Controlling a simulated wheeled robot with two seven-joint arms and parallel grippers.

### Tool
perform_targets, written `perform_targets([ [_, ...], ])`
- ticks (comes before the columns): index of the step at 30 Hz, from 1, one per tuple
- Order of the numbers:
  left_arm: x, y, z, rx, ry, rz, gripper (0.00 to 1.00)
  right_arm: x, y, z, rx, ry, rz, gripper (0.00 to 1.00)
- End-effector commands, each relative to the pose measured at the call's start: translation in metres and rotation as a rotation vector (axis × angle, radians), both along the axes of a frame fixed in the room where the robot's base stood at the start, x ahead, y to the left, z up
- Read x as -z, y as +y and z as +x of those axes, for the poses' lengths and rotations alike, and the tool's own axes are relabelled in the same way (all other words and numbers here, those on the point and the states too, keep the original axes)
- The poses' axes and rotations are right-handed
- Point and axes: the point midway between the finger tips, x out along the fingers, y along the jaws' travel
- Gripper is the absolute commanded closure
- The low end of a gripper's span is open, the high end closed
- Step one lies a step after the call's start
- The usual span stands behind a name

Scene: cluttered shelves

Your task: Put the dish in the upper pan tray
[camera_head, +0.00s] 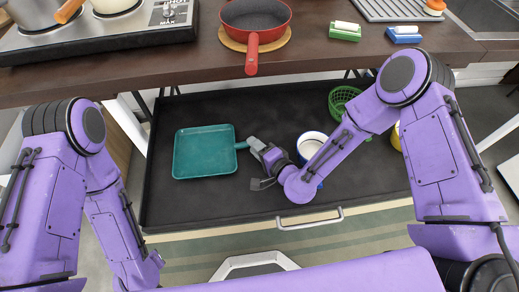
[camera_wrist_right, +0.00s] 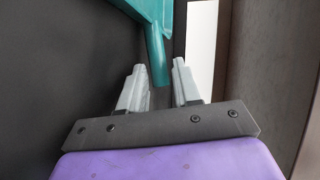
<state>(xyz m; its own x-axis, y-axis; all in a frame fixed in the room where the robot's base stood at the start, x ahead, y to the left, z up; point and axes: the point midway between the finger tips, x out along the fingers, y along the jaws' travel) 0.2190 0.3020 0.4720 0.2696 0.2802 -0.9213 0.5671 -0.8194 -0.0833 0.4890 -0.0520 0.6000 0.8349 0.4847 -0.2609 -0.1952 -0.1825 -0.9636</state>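A teal square dish (camera_head: 205,152) with a short handle lies flat at the left of the black pulled-out drawer (camera_head: 290,105). Its handle (camera_wrist_right: 155,50) also shows in the right wrist view. My right gripper (camera_head: 250,143) is low over the drawer at the handle's right end. In the right wrist view my right gripper (camera_wrist_right: 158,75) is open, with the handle's end between its fingertips and a gap at the sides. A red pan (camera_head: 255,18) stands on the counter above, its handle towards me. I cannot tell what the upper pan tray is. My left gripper is out of view.
A green basket (camera_head: 342,100), a blue-and-white bowl (camera_head: 311,143) and a partly hidden yellow item (camera_head: 396,137) are in the drawer's right half. The counter (camera_head: 150,62) overhangs the drawer's back. It carries a stove (camera_head: 100,40) and sponges (camera_head: 345,31). The drawer's front left is clear.

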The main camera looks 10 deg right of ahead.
Motion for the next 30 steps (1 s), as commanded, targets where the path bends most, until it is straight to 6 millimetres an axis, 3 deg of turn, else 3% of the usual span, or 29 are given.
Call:
perform_targets([
  [15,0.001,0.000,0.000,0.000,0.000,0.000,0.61,-0.027,-0.052,-0.090,0.000,0.002,-0.001,0.68],
  [30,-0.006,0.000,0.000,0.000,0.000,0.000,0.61,-0.039,-0.057,-0.098,0.000,0.000,0.000,0.68],
])
